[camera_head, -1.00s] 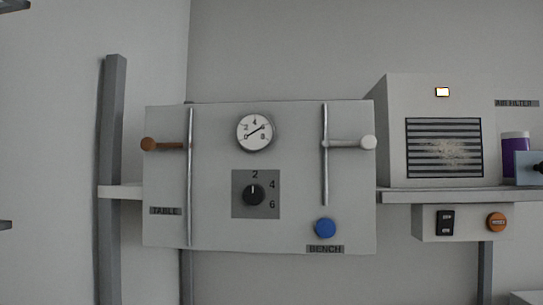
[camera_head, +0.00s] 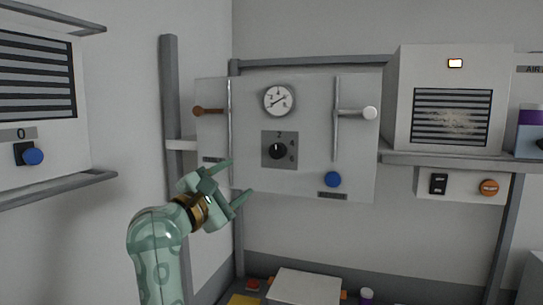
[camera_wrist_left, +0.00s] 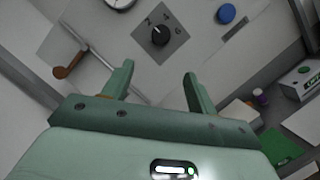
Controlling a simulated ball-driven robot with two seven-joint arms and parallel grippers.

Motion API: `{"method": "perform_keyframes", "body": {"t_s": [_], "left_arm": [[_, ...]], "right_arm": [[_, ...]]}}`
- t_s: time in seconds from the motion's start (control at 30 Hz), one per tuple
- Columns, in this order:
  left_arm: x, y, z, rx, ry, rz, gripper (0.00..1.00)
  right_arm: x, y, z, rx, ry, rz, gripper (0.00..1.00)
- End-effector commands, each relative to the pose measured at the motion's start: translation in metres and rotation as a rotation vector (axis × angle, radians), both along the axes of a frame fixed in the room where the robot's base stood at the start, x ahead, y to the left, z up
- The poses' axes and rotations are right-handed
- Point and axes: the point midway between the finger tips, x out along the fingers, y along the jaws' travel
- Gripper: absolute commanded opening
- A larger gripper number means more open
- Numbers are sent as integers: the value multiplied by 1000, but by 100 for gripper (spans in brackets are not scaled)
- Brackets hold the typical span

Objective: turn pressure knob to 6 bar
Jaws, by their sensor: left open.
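The black pressure knob (camera_head: 278,151) sits on a dark square plate marked 2, 4, 6 on the light grey panel (camera_head: 215,125). Its white pointer line points up, toward the 2. The round pressure gauge (camera_head: 278,100) is above it. My left gripper (camera_head: 238,180) is open and empty, in front of the panel's lower left, left of and below the knob. In the left wrist view the knob (camera_wrist_left: 160,36) shows beyond the open fingers (camera_wrist_left: 158,80), apart from them. My right gripper is not in view.
A brown-handled lever (camera_head: 198,111) and a white-knobbed lever (camera_head: 369,113) flank the gauge, with vertical rods. A blue button (camera_head: 333,179) is at the panel's lower right. A filter box (camera_head: 449,90) stands on a shelf at right. A white box (camera_head: 305,287) is below.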

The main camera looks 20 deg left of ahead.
Motion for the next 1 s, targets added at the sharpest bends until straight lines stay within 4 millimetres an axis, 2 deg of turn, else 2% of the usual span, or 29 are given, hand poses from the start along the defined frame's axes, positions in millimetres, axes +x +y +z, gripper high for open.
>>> {"method": "perform_keyframes", "body": {"t_s": [0.13, 0.37, 0.5, 0.7, 1.0], "left_arm": [[31, -11, 11, 0, 1, -4, 58], [88, -27, 24, 2, 2, -2, 58], [114, -34, 29, 3, 0, -1, 58], [134, -39, 32, 4, -2, 0, 58], [138, -40, 31, 4, -1, 1, 58]], "right_arm": [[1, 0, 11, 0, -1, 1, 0], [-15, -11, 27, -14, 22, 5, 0], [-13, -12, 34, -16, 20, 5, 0], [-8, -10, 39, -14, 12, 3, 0], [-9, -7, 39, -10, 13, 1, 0]]}}
